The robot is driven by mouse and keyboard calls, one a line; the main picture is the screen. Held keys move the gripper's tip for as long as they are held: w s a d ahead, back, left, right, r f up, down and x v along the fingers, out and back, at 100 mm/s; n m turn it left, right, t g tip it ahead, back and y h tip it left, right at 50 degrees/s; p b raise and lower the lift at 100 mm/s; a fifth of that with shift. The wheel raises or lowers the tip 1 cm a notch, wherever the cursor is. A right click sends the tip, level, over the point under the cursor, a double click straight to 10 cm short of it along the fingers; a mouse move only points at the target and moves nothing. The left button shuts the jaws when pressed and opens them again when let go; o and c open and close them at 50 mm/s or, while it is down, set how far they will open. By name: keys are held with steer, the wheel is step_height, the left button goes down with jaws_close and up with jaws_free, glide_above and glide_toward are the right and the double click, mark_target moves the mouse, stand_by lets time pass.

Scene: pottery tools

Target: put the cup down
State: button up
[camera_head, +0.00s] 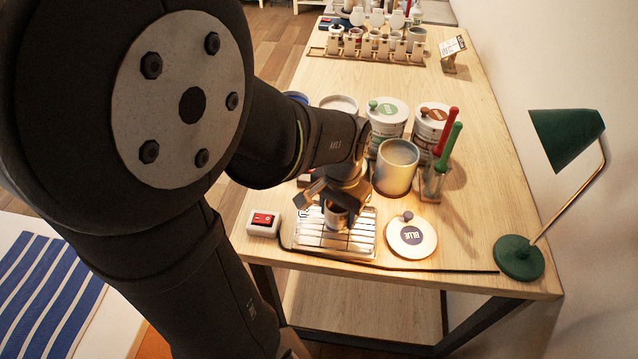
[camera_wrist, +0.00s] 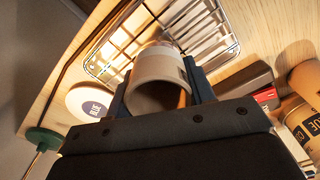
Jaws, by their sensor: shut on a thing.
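The cup (camera_wrist: 158,72) is small and light-coloured with a brownish lower band in the wrist view. My gripper (camera_wrist: 160,92) is shut on it, one finger on each side. In the head view my gripper (camera_head: 338,205) is over a wire rack (camera_head: 360,240), and the cup (camera_head: 336,217) shows below it. The rack also shows in the wrist view (camera_wrist: 212,22), beyond the cup. My gripper hides part of the cup in the head view, and I cannot tell whether its base touches the rack.
A switch box with a red rocker (camera_head: 264,222) stands left of the rack. A round "BLUE" lid (camera_head: 412,238) lies to the right. A large open jar (camera_head: 396,168), labelled tins (camera_head: 388,115) and a tool holder (camera_head: 433,183) stand behind. A green lamp (camera_head: 519,257) is at far right.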

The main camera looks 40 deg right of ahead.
steer(key=o, duration=1.1)
step_height(320, 180, up, 12)
steer(key=shift+r, duration=0.15)
step_height(320, 180, down, 12)
steer(key=shift+f, duration=0.1)
steer(key=shift+r, duration=1.55)
